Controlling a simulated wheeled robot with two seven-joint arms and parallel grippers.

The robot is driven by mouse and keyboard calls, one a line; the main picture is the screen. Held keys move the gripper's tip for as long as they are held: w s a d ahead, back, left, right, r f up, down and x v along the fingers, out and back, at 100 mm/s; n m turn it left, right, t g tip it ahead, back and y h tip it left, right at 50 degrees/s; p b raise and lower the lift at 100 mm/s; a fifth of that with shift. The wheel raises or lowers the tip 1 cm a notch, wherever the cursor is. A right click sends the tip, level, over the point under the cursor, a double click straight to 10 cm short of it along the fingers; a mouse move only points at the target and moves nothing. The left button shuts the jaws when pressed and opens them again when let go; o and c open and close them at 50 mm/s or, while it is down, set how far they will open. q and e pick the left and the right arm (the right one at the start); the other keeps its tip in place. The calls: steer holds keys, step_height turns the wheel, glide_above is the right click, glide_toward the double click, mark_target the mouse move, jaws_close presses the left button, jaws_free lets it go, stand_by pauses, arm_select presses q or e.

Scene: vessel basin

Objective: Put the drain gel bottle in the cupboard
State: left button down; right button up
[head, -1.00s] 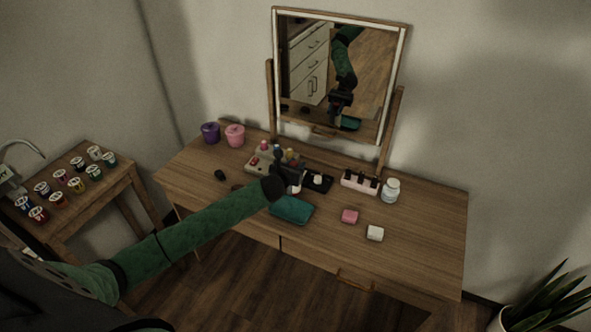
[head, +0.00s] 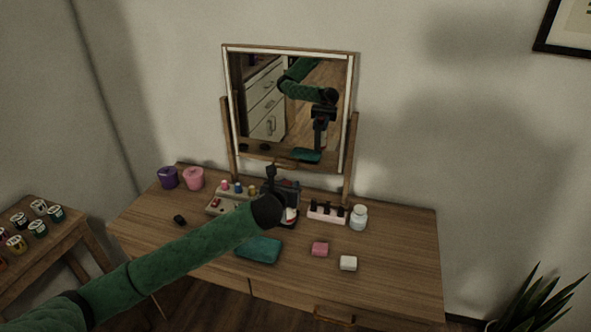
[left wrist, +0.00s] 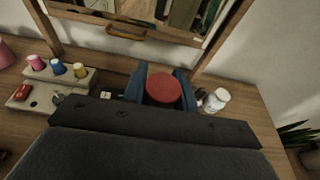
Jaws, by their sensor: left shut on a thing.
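My left gripper (head: 285,192) is over the back middle of the wooden dressing table, partly hidden by its own wrist. In the left wrist view its two dark blue fingers (left wrist: 161,86) are closed on the sides of a thing with a round red top (left wrist: 164,90). The body below that top is hidden and no label shows, so I cannot confirm that it is the drain gel bottle. No cupboard is directly in view. White drawer fronts (head: 262,100) show only as a reflection in the mirror. My right gripper is not in view.
The mirror (head: 243,85) stands at the table's back. Around the gripper are a teal case (head: 259,250), a pink rack (head: 326,212), a white jar (head: 358,218) and a cosmetics stand (head: 215,208). Pink (head: 319,249) and white (head: 348,263) blocks lie in front. The table's right side is clear.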

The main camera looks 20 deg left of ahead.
arm_select(q)
steer(key=shift+d+r, duration=0.15)
steer(key=shift+r, duration=0.35)
steer(key=r, duration=0.2)
steer(key=s+r, duration=0.2)
steer(key=r, duration=0.1)
steer(key=shift+d+r, duration=0.3)
steer(key=shift+d, duration=0.1)
steer(key=s+f, duration=1.3)
steer(key=s, duration=0.3)
steer(key=shift+s+d+f+y, duration=0.3)
steer(key=shift+d+f, duration=0.1)
steer(key=shift+d, duration=0.05)
steer(key=shift+f, duration=0.1)
